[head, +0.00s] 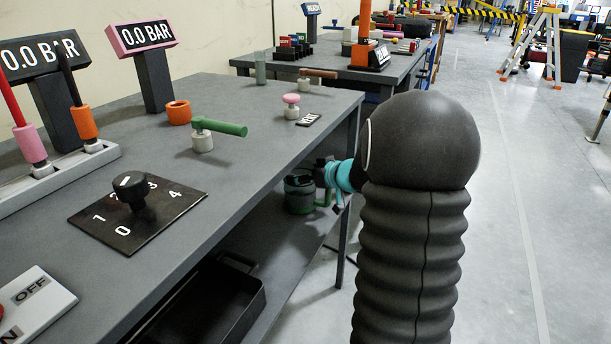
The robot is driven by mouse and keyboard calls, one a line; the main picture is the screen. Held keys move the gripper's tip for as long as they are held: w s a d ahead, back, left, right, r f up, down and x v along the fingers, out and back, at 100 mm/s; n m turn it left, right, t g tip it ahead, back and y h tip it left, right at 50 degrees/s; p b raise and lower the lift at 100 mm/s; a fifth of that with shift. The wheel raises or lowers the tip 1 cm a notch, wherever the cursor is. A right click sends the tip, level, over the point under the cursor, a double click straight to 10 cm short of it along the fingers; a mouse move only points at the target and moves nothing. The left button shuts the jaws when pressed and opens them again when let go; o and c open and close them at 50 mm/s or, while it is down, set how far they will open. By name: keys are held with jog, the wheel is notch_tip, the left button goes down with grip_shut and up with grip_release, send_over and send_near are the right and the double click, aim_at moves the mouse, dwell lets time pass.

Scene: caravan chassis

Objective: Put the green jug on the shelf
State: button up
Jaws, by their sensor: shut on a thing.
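The green jug (299,193) is below the edge of the near grey table, at the level of the lower shelf. It is dark green, looks upright, and has a green handle on its right side. My gripper (322,174) reaches in from the right and is shut on the jug. Its fingers are small and partly hidden by my teal wrist and dark arm. The lower shelf (262,243) is a grey board under the tabletop. I cannot tell whether the jug's base touches it.
The grey tabletop (245,160) overhangs the shelf. A table leg (345,245) stands near the jug. A black tray (235,318) sits on the shelf nearer me. A dial plate (150,225), a green-handled valve (203,140) and gauges stand on top.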

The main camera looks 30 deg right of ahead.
jog(key=o, duration=1.3)
jog(key=shift+f, duration=0.1)
jog(key=p+v, duration=0.2)
jog(key=v, duration=1)
jog(key=shift+r, duration=0.25)
